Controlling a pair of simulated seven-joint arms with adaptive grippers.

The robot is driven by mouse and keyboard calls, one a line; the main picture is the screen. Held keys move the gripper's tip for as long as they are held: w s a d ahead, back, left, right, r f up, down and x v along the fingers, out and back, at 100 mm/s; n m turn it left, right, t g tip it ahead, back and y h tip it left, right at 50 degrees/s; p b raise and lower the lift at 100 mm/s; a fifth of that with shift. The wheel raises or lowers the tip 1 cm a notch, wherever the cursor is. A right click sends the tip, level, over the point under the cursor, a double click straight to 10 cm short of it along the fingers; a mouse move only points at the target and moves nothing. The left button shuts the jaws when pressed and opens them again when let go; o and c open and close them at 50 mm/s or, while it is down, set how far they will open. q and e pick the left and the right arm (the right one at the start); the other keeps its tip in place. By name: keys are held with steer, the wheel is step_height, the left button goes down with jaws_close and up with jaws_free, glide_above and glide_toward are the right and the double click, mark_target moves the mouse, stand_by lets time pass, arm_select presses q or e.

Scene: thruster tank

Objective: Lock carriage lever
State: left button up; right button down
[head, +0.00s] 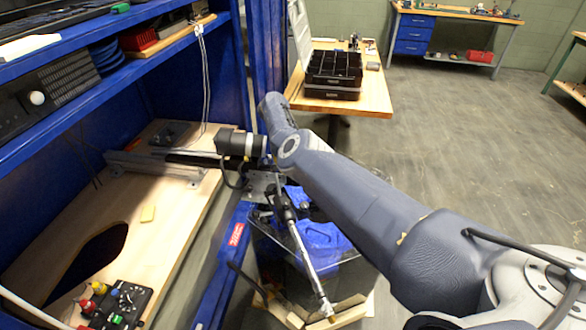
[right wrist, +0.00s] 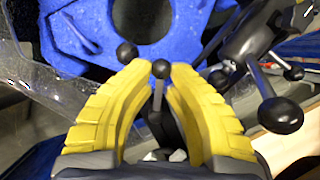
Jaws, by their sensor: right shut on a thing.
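In the right wrist view, the yellow fingers of my right gripper (right wrist: 149,72) are closed around a slim dark lever (right wrist: 160,70) with a black ball end. The ball shows at the fingertips and the stem runs back between the fingers. The carriage (head: 240,144), a dark cylinder with a pale band, sits at the end of a metal rail (head: 150,166) in the head view. My right arm reaches over to it; its gripper is not clearly visible there, hidden by the arm. My left gripper is out of view.
A clear tank (head: 268,240) holds a blue part (head: 320,236), with a metal rod (head: 310,255) slanting down beside it. Other black ball knobs (right wrist: 281,115) stand close right of my fingers. A wooden bench with a dark oval opening (head: 88,262) and a button box (head: 118,303) lies left.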

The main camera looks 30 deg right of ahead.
steer(key=shift+s+a+f+m, duration=0.2)
steer(key=shift+a+f+m, duration=0.05)
steer(key=shift+m, duration=0.05)
stand_by(0.4)
steer(key=c, duration=1.4)
jaws_free()
steer(key=shift+w, duration=0.1)
steer(key=shift+c, duration=0.2)
steer(key=shift+r, duration=0.15)
steer(key=shift+d+r, duration=0.1)
steer(key=shift+r, duration=0.05)
steer(key=shift+r, duration=0.25)
step_height(320, 180, up, 9)
steer(key=shift+r, duration=0.1)
